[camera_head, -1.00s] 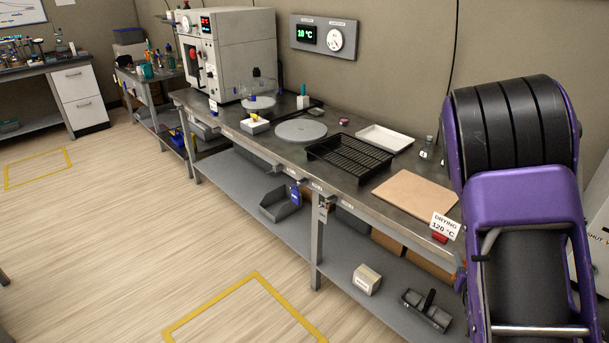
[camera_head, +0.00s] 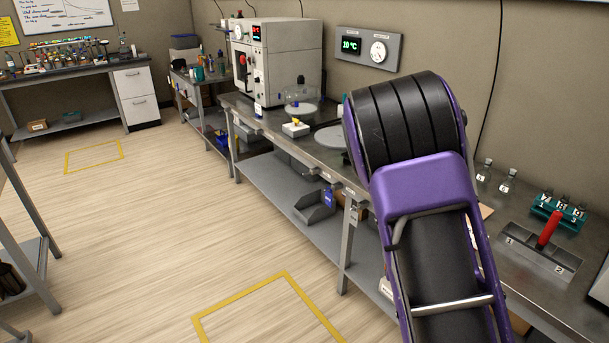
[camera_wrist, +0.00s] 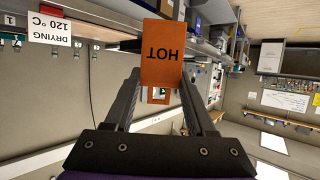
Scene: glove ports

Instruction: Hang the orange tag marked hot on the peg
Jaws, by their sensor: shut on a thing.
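The orange tag (camera_wrist: 163,52) reads HOT and appears upside down in the wrist view. My gripper (camera_wrist: 161,80) is shut on its lower part in that picture, with a dark finger on each side. Neither the tag nor the gripper shows in the head view, where my purple and black arm covers part of the bench. I cannot make out for certain which peg is meant. Small hook-like shapes (camera_wrist: 285,121) line a rail at the right of the wrist view, too small to tell apart.
The long metal bench (camera_head: 270,125) carries a white oven (camera_head: 278,60) at its far end. A teal rack (camera_head: 560,210) and a grey holder with a red handle (camera_head: 548,232) stand at right. A DRYING 120 °C card (camera_wrist: 60,29) shows in the wrist view. The floor at left is open.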

